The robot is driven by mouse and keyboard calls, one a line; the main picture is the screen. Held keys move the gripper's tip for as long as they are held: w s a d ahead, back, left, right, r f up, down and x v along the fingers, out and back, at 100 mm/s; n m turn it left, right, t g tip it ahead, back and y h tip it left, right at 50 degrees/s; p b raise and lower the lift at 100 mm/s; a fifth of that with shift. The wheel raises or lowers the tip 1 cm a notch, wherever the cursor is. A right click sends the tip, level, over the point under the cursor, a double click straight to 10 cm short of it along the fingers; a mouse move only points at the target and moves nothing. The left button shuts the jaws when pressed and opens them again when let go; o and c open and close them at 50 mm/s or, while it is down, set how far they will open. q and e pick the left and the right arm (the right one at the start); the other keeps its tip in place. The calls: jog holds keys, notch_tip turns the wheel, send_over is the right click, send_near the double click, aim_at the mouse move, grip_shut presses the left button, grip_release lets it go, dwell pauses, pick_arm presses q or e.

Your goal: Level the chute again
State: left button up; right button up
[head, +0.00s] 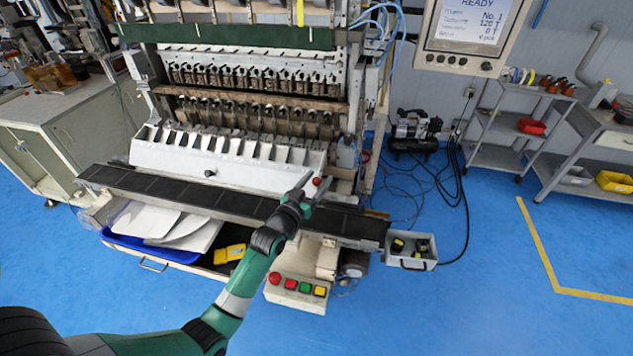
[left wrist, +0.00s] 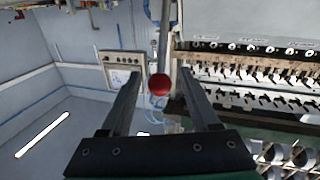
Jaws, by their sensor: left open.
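The white chute (head: 225,163) slopes along the front of the coil winder, below its rows of coil heads, above a dark flat belt. A red ball knob (head: 316,181) sits at the chute's right end. My left gripper (head: 311,184) is open and empty right by the knob. In the left wrist view the red knob (left wrist: 159,85) appears between the two spread fingers, with gaps on both sides. I cannot tell how deep it lies between them. My right gripper is not in view.
The dark belt (head: 145,189) runs under my left wrist. A control box (head: 297,291) with coloured buttons stands below it. A blue tray (head: 150,247) with white sheets lies at lower left. A grey box (head: 411,250) stands on the right.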

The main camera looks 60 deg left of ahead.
pick_arm(q)
jog(key=shift+c, duration=0.4)
grip_shut()
dwell(0.9)
